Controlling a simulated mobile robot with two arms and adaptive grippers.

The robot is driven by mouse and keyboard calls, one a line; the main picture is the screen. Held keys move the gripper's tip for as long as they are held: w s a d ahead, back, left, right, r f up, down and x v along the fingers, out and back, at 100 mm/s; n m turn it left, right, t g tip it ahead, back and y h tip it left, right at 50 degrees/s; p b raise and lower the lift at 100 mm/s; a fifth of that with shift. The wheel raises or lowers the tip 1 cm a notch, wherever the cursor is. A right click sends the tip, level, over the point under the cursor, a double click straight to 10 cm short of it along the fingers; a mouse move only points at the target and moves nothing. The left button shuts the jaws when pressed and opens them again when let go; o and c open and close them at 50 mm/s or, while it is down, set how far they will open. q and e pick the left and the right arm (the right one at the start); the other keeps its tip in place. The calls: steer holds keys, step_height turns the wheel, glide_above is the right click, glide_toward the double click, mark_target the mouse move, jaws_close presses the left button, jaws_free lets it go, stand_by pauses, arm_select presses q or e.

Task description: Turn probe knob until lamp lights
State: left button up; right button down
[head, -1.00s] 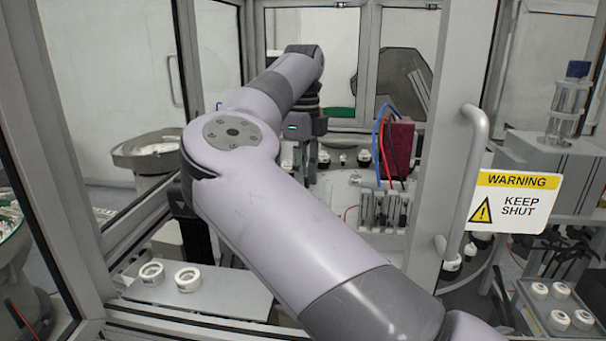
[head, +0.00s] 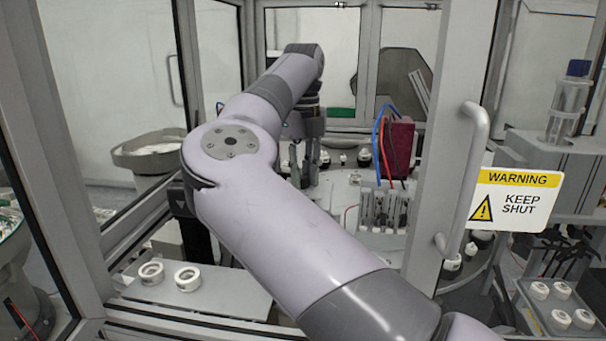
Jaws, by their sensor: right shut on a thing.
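My right arm reaches in from the bottom through the open front of the cell. Its gripper (head: 303,180) points down over the round table at the back. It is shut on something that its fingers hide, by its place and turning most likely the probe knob. I cannot make out the knob itself. I cannot pick out the lamp or see one lit. My left gripper is not in view.
A dark red block (head: 398,148) with blue, red and black wires stands right of the gripper. Several black-and-white caps (head: 364,158) sit around the table. The door frame, handle (head: 470,170) and warning sign (head: 514,201) are on the right. White rings (head: 187,279) lie on a front-left plate.

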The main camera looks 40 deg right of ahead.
mark_target(303, 176)
steer(key=m, duration=0.5)
steer(key=shift+r+m, duration=0.15)
steer(key=shift+m, duration=0.15)
steer(key=shift+m+p, duration=0.55)
steer(key=shift+m, duration=1.75)
steer(key=c, duration=1.4)
jaws_free()
step_height(303, 176, up, 12)
